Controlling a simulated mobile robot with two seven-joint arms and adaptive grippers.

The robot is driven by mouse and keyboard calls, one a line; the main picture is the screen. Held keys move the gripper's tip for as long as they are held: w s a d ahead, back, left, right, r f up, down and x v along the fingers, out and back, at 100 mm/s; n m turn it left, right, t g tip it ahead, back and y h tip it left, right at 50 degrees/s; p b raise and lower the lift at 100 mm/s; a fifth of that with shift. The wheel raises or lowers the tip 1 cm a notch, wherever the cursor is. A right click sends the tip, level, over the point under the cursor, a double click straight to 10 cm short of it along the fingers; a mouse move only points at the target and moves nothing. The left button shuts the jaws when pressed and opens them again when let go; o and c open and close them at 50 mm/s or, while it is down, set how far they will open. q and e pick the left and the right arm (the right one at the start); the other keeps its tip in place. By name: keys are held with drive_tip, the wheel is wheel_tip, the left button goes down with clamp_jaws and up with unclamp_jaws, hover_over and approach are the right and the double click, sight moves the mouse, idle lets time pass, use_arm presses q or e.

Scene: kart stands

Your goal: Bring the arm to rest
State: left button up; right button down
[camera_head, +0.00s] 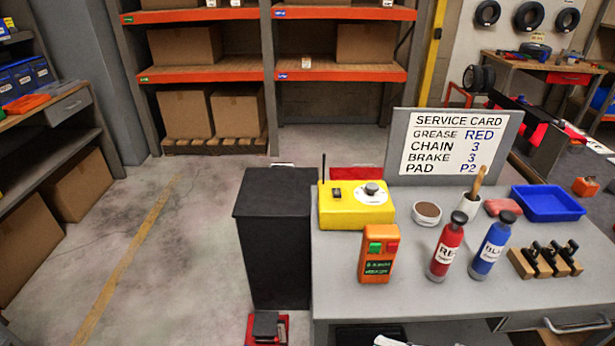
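A grey workbench (440,300) stands at the right. On it are a yellow control box (350,212), an orange handset (378,255) with a green and a red button, a red bottle (446,248) and a blue bottle (489,247), both upright. A small bowl (427,214), a white cup (468,206) with a wooden handle in it, a blue tray (548,205) and a wooden block (545,263) with black-topped pieces also stand there.
A service card (455,145) stands at the bench's back. A black cabinet (275,235) stands left of the bench, with a red object (266,329) on the floor before it. Shelves with cartons (186,113) line the back. The floor at left centre is clear.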

drive_tip(key=d+f+m+h, duration=0.4)
drive_tip(key=d+f+h, duration=0.3)
drive_tip(key=d, duration=0.6)
drive_tip(key=d+f+m+h, duration=0.4)
drive_tip(key=d+f, duration=0.6)
drive_tip(key=d, duration=0.3)
drive_tip(key=s+a+f+m+t, duration=0.1)
drive_tip(key=a+m, duration=0.8)
drive_tip(key=a, duration=1.2)
drive_tip(key=shift+s+f+t, duration=0.15)
drive_tip(key=shift+t, duration=0.35)
drive_tip(key=shift+a, duration=0.15)
